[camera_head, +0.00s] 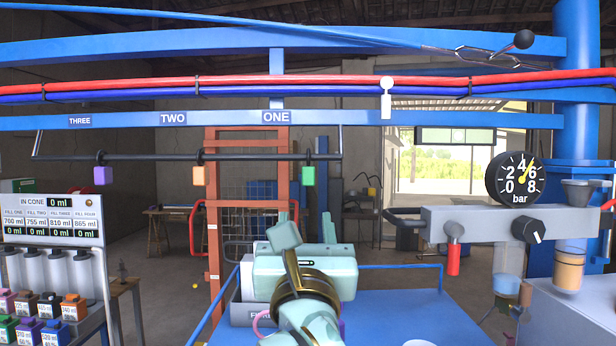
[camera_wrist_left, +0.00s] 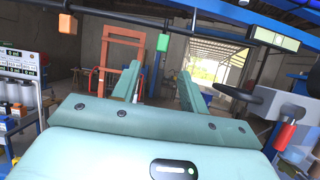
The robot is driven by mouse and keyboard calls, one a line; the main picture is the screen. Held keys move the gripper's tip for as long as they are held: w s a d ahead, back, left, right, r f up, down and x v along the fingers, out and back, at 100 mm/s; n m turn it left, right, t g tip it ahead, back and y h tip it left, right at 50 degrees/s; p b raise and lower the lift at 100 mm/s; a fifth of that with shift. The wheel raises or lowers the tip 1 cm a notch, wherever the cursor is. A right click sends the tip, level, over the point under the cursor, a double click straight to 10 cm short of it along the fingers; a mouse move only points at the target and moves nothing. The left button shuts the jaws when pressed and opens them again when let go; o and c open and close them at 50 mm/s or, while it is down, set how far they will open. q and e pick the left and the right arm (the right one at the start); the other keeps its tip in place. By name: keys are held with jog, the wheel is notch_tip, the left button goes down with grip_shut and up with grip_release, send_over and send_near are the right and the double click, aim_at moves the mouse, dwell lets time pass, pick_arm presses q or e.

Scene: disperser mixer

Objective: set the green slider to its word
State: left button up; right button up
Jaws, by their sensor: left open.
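The green slider (camera_head: 308,176) hangs from a dark rail (camera_head: 240,156), right of the ONE label (camera_head: 276,117) and near the rail's right end. The orange slider (camera_head: 198,176) hangs right of the TWO label (camera_head: 173,119), and the purple slider (camera_head: 99,175) right of the THREE label (camera_head: 80,121). My left gripper (camera_head: 306,237) is open and empty, below the green slider and apart from it. In the left wrist view, its spread fingers (camera_wrist_left: 159,90) have the green slider (camera_wrist_left: 164,42) above the gap. My right gripper is not in view.
A blue table (camera_head: 400,310) lies below; my arm partly hides a lettered box on it. A grey arm with a pressure gauge (camera_head: 518,178) and red handle (camera_head: 453,256) stands right. A dispenser panel (camera_head: 52,222) with coloured containers stands left. Space around the sliders looks clear.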

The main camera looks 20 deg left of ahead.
aim_at(309, 178)
pick_arm(q)
jog(key=x, duration=0.4)
jog(key=p+x, duration=0.1)
jog(key=x, duration=0.9)
jog(key=shift+w+d+r, duration=0.1)
jog(key=shift+w+d, duration=0.15)
jog(key=shift+w, duration=0.05)
jog(key=shift+p+x, duration=0.3)
jog(key=shift+x, duration=0.55)
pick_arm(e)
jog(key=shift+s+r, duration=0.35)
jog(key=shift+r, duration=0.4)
